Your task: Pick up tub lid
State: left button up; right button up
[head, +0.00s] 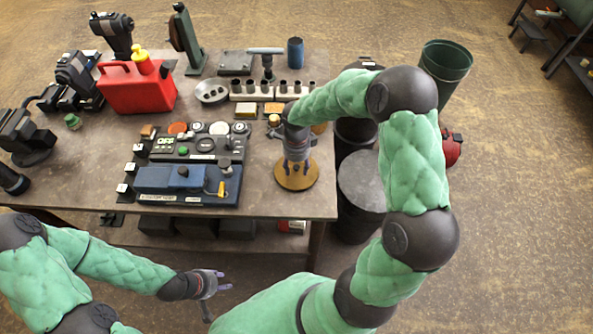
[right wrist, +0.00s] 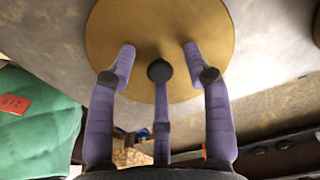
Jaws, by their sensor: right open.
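The tub lid appears to be the round tan-gold disc (head: 296,182) lying flat near the right front corner of the workbench. My right gripper (head: 296,165) is above it, pointing down, with its fingers apart. In the right wrist view the disc (right wrist: 155,25) fills the top middle, and the purple fingers of the right gripper (right wrist: 158,58) reach over it. A dark round tip shows between the outer fingers; I cannot tell whether the fingers touch the disc. My left gripper (head: 220,281) is empty, fingers apart, in front of the bench.
A blue and dark control unit (head: 187,183) stands left of the disc. A red fuel can (head: 137,88) and a row of sockets (head: 265,92) are further back. A dark drum (head: 362,190) and a green bin (head: 446,65) stand right of the workbench (head: 262,205).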

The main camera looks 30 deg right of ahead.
grip_shut()
jog(key=shift+r, duration=0.1)
